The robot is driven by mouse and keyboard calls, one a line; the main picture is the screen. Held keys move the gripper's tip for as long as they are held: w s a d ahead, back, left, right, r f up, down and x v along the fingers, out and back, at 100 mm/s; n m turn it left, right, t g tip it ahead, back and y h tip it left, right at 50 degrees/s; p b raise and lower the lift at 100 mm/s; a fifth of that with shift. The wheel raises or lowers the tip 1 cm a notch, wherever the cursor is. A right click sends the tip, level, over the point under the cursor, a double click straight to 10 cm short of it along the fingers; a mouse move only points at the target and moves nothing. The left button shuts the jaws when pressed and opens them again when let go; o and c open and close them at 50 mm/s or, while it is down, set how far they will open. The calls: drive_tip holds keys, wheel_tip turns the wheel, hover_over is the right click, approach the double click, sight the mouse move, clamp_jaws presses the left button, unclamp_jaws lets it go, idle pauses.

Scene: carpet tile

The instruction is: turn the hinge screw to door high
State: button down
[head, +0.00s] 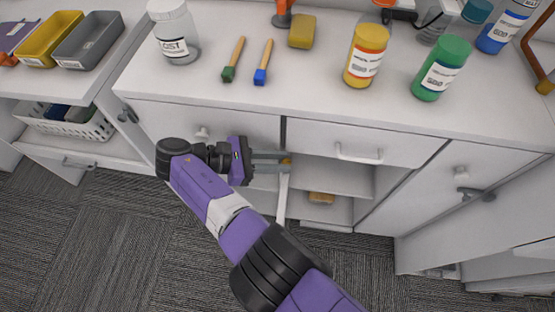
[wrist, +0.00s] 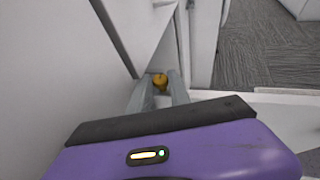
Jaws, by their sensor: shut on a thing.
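The hinge screw is a small yellow-orange knob (head: 287,161) near the top of an open cabinet door (head: 282,198), which I see nearly edge-on under the counter. The screw also shows in the wrist view (wrist: 160,81), between my fingertips. My gripper (head: 286,161) reaches in from the left, with its two grey fingers closed around the screw. In the wrist view my gripper (wrist: 160,92) has one finger on each side of the screw. The fingers hide part of the screw, so I cannot tell how far it is turned.
The counter (head: 300,98) above holds a yellow bottle (head: 366,55), a green bottle (head: 440,68), a clear jar (head: 175,32), two brushes and a sponge (head: 302,31). Inside the open cabinet a brown block (head: 321,198) lies low. A drawer handle (head: 358,153) sticks out right of my gripper.

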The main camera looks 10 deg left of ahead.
drive_tip(key=shift+s+f, duration=0.1)
drive_tip(key=shift+f, duration=0.15)
drive_tip(key=c, duration=1.3)
unclamp_jaws()
drive_tip(key=shift+d, duration=0.1)
drive_tip(key=shift+o, duration=0.2)
drive_tip(key=shift+r, duration=0.1)
drive_tip(key=shift+w+r, duration=0.15)
drive_tip(key=shift+w, duration=0.05)
drive_tip(key=shift+s+n+t+p, duration=0.1)
drive_tip(key=shift+n+t+p, duration=0.25)
drive_tip(key=shift+t, duration=0.15)
